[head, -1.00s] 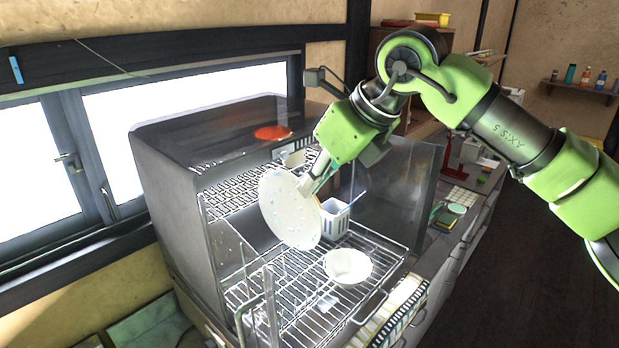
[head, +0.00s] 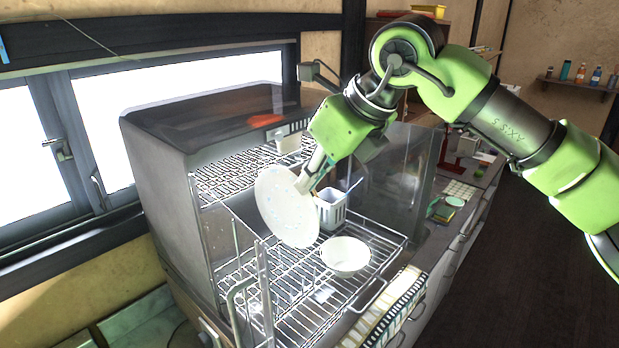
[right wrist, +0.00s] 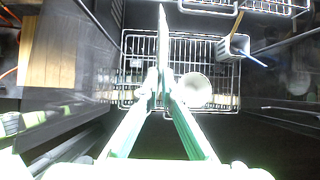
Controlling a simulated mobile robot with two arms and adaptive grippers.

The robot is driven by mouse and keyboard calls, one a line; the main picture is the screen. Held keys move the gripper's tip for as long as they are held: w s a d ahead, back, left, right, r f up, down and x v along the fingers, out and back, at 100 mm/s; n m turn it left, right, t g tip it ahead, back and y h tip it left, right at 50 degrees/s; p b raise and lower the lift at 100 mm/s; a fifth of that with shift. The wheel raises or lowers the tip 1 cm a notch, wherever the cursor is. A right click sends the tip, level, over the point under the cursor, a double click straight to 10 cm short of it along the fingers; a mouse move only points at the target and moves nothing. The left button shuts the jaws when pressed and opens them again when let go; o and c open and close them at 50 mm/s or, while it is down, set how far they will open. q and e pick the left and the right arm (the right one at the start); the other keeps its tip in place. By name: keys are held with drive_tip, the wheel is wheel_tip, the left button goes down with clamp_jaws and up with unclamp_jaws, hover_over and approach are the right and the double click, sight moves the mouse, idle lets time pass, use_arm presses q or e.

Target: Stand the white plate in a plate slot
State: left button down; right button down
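The white plate (head: 287,207) is held upright and tilted by my right gripper (head: 305,186), which is shut on its rim. In the right wrist view the plate (right wrist: 162,50) shows edge-on between the fingertips of the gripper (right wrist: 160,88). The plate is above the lower wire rack (head: 362,293) of the open dish cabinet, left of a white bowl (head: 345,255). The rack's wire slots are partly hidden behind and below the plate. In the right wrist view the rack (right wrist: 130,75) lies beneath the plate. My left gripper is not in view.
The bowl sits on the rack and shows in the right wrist view (right wrist: 194,90). A white cutlery basket (head: 331,210) with utensils stands behind it. The cabinet (head: 175,205) has an upper wire shelf (head: 235,175) and clear side panels. A counter runs right.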

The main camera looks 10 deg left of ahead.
drive_tip(key=b, duration=0.5)
hover_over(302, 244)
drive_tip(key=d, duration=0.2)
drive_tip(key=shift+s+a+f, duration=0.1)
drive_tip(key=shift+s+f, duration=0.05)
drive_tip(key=shift+f, duration=1.3)
drive_tip(key=shift+s+a+f, duration=0.1)
drive_tip(key=shift+f, duration=1.3)
wheel_tip(302, 244, down, 6)
drive_tip(key=b, duration=0.5)
drive_tip(key=c, duration=2.2)
unclamp_jaws()
drive_tip(key=v, duration=1.2)
drive_tip(key=shift+d, duration=0.1)
